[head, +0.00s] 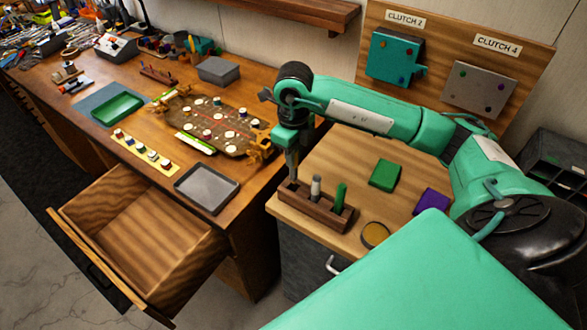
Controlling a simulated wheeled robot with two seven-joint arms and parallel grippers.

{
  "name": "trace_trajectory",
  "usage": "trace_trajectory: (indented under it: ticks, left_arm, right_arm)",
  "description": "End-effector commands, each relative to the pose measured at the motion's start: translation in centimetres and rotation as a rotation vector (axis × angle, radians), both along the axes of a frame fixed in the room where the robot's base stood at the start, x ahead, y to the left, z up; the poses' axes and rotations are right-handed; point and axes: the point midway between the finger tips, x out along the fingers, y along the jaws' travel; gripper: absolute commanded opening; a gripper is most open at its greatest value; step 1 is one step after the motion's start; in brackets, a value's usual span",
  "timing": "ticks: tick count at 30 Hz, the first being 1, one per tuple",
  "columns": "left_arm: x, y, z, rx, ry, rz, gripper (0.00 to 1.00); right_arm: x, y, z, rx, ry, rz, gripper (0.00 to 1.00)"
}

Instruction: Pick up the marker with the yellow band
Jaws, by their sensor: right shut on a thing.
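A wooden marker holder (342,224) stands at the front left edge of the right-hand worktop. A marker with a pale grey top (316,186) stands in its middle, and a green marker (340,195) stands at its right end. My right gripper (291,178) points down at the left end of the holder and is shut on a slim marker there. The fingers hide most of that marker, and I cannot make out a yellow band on it. My left gripper is not in view.
A green block (385,175), a purple block (431,202) and a round yellowish disc (375,235) lie on the right worktop. An open drawer (150,235) juts out from the left workbench. A grey tray (207,188) lies on that bench.

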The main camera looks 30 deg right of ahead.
Motion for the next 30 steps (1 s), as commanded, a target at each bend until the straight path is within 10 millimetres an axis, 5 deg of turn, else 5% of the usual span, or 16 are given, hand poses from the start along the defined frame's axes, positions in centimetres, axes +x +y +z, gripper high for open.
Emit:
trace_trajectory:
  ticks: [12, 21, 30]
  left_arm:
    - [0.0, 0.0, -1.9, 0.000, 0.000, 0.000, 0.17]
    - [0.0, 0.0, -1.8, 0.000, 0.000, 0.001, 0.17]
    - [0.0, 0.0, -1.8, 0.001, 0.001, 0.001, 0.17]
  right_arm:
    - [0.1, -0.1, 10.0, -0.002, -0.005, -0.001, 0.00]
    - [0.1, 0.0, 13.0, 0.000, -0.002, -0.001, 0.00]
    - [0.0, 0.0, 13.8, 0.001, 0.000, -0.001, 0.00]
